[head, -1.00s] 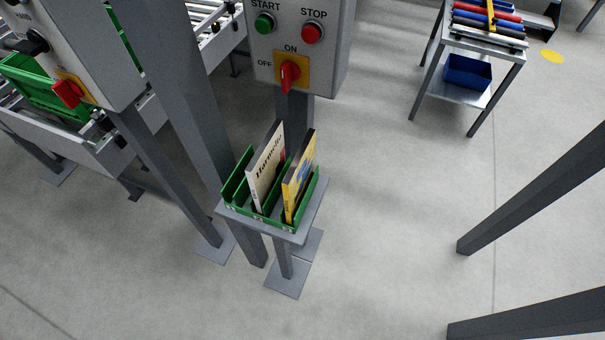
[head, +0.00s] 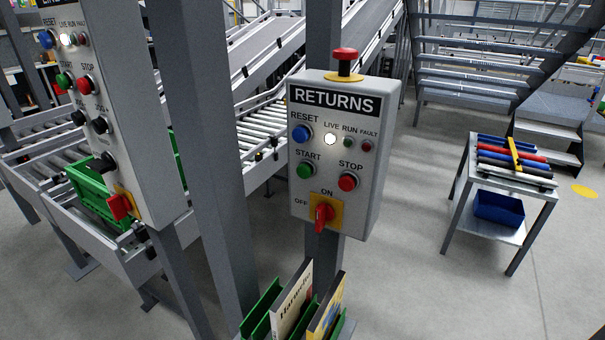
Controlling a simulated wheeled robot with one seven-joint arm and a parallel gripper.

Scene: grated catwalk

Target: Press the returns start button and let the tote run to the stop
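The returns control box (head: 365,205) stands on a post in the middle of the head view, labelled RETURNS. Its green START button (head: 305,170) is at lower left, beside the red STOP button (head: 348,182). The red rotary switch (head: 324,214) on a yellow plate points up toward ON. The LIVE lamp (head: 330,138) is lit white; the RUN lamp (head: 347,142) looks dark green. A green tote (head: 92,190) sits on the roller conveyor at left, partly hidden by another control box. My gripper is not in view.
A second control box (head: 120,150) with its own START and STOP stands nearer at left, next to a grey column (head: 205,130). Books in a green holder (head: 262,305) are below the returns box. A small table (head: 462,180) stands right; floor between is clear.

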